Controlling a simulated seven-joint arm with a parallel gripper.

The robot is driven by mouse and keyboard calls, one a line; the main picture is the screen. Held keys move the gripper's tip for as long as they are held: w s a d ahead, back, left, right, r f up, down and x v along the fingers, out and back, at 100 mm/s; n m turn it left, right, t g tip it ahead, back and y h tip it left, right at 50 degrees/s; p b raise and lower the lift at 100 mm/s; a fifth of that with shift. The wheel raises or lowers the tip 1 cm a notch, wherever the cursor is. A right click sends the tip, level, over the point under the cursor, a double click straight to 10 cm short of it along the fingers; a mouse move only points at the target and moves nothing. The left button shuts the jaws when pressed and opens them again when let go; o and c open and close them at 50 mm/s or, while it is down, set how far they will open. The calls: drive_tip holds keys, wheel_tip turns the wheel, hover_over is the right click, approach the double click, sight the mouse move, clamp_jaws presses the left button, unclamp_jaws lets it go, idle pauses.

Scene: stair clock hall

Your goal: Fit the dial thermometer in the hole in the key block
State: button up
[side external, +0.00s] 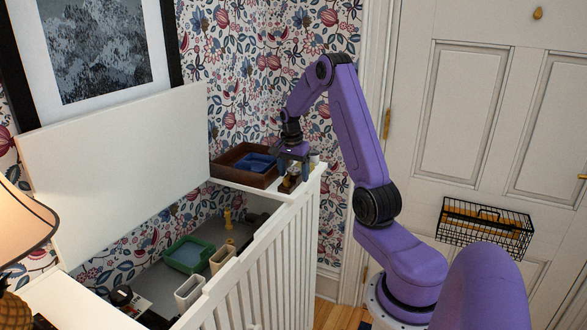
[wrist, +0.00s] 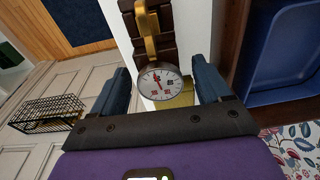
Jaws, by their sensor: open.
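The dial thermometer (wrist: 160,84) has a round white face with red marks and a metal rim. In the wrist view it lies between the two fingers of my gripper (wrist: 161,70), which is open, with a gap on both sides. A dark brown block (wrist: 168,43), which looks like the key block, lies just beyond it with a brass piece (wrist: 148,22) on it. I cannot see the thermometer's stem or the hole, nor tell whether the stem is in it. In the side view my gripper (side external: 292,160) is low over the small brown block (side external: 289,184) on the white ledge.
A brown tray (side external: 226,172) holding a blue tray (side external: 257,162) stands close to the gripper's left in the side view. The open white chest (side external: 275,258) has a green tray (side external: 188,254) and light containers (side external: 189,291) inside. A wire basket (side external: 485,228) hangs on the door.

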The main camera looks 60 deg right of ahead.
wheel_tip(320, 180, up, 17)
drive_tip(key=a, duration=0.2)
drive_tip(key=shift+r, duration=0.15)
idle(0.6)
drive_tip(key=s+a+f+n+y, duration=0.15)
drive_tip(key=a+n, duration=0.55)
drive_tip(key=a, duration=0.8)
drive_tip(key=s+a+f+n+h, duration=0.1)
drive_tip(key=a+f+n, duration=0.1)
drive_tip(key=a+n, duration=0.9)
drive_tip(key=s+a+f+n, duration=0.2)
drive_tip(key=s+a+n, duration=0.2)
drive_tip(key=s, duration=0.3)
drive_tip(key=s+a+f+n+y, duration=0.1)
drive_tip(key=s+a+n, duration=0.3)
drive_tip(key=s, duration=0.4)
drive_tip(key=s+a+f+n, duration=0.3)
drive_tip(key=s+a+n, duration=0.1)
drive_tip(key=s, duration=0.4)
drive_tip(key=shift+a+f+n, duration=0.15)
drive_tip(key=shift+f+n, duration=0.05)
drive_tip(key=shift+n, duration=0.1)
